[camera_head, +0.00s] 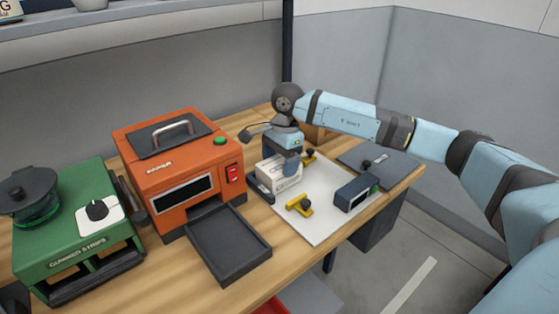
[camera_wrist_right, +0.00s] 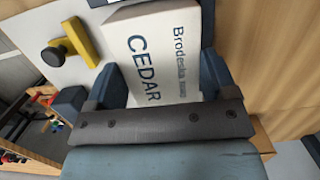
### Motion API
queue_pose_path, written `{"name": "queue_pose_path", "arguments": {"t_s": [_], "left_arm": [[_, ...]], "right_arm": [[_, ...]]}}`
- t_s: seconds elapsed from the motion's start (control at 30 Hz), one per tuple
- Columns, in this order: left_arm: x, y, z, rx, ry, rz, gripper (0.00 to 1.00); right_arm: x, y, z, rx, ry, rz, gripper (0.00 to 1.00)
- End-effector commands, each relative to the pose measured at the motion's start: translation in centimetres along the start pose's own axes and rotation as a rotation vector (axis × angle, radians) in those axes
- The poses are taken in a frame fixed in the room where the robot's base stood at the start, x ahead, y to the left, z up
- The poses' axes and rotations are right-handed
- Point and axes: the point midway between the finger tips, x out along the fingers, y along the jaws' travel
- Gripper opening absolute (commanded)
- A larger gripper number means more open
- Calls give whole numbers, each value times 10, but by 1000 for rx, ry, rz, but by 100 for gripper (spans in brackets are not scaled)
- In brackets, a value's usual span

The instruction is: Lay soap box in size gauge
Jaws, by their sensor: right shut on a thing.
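The soap box is a white carton printed "CEDAR" and "Brodeska" in the right wrist view (camera_wrist_right: 155,50); it also shows in the head view (camera_head: 279,178). My right gripper (camera_head: 287,163) is shut on it, with one blue-grey finger on each side in the wrist view (camera_wrist_right: 163,75). The box is over or on the back left part of a white flat board (camera_head: 318,222) with yellow pieces, probably the size gauge. I cannot tell whether the box touches the board. My left gripper is not in view.
A yellow piece with a dark knob (camera_head: 299,205) and a dark block device (camera_head: 356,193) stand on the board. An orange machine (camera_head: 185,165) with a dark tray (camera_head: 228,245) is left of it, then a green machine (camera_head: 75,240). A dark grey plate (camera_head: 378,160) lies at right.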

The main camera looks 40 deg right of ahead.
Motion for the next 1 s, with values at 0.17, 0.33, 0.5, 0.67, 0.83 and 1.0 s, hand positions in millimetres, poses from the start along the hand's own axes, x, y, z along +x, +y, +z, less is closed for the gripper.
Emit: {"name": "queue_pose_path", "arguments": {"t_s": [0.17,0.33,0.5,0.67,0.83,1.0], "left_arm": [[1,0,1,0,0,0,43],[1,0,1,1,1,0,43],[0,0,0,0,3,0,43],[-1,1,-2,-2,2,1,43],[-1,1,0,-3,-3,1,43],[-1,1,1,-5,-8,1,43]], "right_arm": [[1,0,0,0,0,-1,34],[2,0,0,0,0,0,100],[2,0,0,0,0,0,100],[-6,0,0,0,0,-1,100],[-36,-1,0,0,1,-3,100],[-74,-1,0,-1,0,-4,100]]}}
